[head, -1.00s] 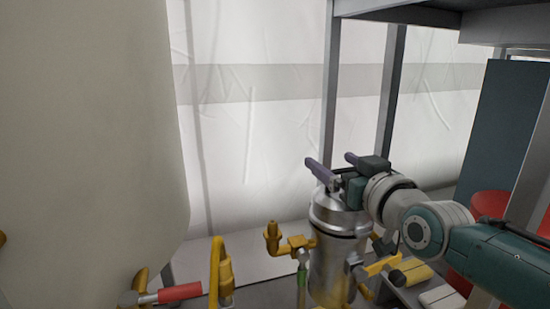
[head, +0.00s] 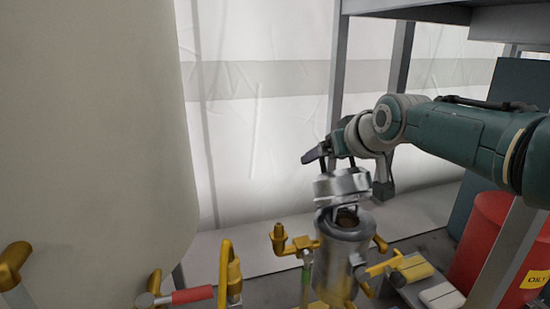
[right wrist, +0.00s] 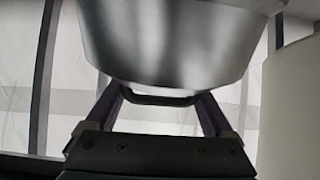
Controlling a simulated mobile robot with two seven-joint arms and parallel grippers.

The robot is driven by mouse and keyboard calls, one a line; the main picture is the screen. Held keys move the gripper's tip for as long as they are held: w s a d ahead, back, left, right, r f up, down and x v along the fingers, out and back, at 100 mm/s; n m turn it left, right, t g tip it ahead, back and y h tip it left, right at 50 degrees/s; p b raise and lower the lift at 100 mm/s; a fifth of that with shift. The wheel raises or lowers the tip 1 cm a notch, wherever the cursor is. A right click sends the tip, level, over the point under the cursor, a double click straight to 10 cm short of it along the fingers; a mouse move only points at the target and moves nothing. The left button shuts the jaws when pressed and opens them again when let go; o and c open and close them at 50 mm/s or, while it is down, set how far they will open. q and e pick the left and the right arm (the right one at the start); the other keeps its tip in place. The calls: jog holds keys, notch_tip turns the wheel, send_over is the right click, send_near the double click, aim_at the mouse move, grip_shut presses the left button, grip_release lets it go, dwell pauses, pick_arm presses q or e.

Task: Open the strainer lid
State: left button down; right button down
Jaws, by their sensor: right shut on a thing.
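The strainer (head: 343,262) is an upright silver metal cylinder right of centre in the head view, its top open and its dark inside showing. The round silver lid (head: 341,186) is off the body and held just above the opening. My right gripper (head: 330,158) is shut on the lid's handle from above. In the right wrist view the lid (right wrist: 172,40) fills the top middle, with the handle (right wrist: 160,98) between the gripper fingers (right wrist: 160,112). My left gripper is not in view.
Yellow pipe fittings (head: 290,244) and a red-handled valve (head: 190,295) stand left of the strainer. A large pale tank (head: 90,130) fills the left. A red drum (head: 492,245) stands at right. Grey frame posts (head: 400,60) rise behind.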

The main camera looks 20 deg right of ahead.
aim_at(340, 175)
dwell(0.4)
grip_release()
jog(key=p+v, duration=0.9)
jog(key=p, duration=0.3)
jog(key=shift+w+r, duration=0.15)
jog(key=shift+s+r, duration=0.1)
jog(key=shift+s, duration=0.4)
jog(key=shift+p, duration=0.3)
